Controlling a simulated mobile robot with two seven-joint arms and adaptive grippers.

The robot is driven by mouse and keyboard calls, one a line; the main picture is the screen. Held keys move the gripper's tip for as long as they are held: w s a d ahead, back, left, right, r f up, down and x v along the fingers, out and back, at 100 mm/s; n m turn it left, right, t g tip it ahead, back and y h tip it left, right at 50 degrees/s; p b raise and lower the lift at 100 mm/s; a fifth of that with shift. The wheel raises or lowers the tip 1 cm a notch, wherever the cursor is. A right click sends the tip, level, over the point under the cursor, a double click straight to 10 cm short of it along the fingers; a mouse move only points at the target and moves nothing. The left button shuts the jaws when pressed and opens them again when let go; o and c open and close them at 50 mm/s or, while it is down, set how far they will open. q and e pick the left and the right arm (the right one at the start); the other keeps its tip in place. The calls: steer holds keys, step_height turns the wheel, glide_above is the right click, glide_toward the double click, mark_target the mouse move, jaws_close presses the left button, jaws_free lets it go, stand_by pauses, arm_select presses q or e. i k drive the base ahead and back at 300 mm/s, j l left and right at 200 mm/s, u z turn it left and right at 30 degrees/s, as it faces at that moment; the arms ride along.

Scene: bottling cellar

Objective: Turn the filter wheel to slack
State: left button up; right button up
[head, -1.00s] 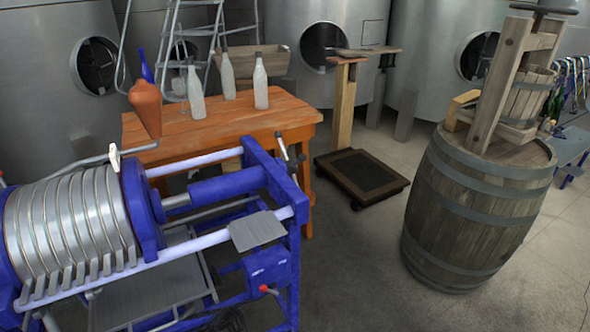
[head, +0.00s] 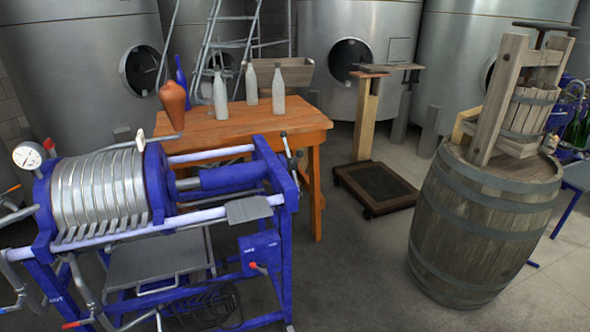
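The plate filter (head: 100,195) stands at the left, a blue frame with a pack of round metal plates. A blue cylinder (head: 235,178) on a metal spindle lies between the plate pack and the blue end frame (head: 272,175). At the outer side of that end frame is a metal handle with a dark knob (head: 288,152). It seems to be the wheel's handle, seen nearly edge-on; its turned position cannot be told. Neither of my grippers is in view.
A wooden table (head: 250,122) with bottles and a brown jug (head: 173,102) stands behind the filter. A barrel (head: 480,225) carrying a small wooden press stands right. A platform scale (head: 375,187) stands behind. Floor between filter and barrel is clear.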

mark_target(293, 162)
steer(key=k+l+u, duration=0.2)
steer(key=k+l, duration=0.3)
steer(key=i+l+u, duration=0.3)
steer(key=i+l, duration=0.7)
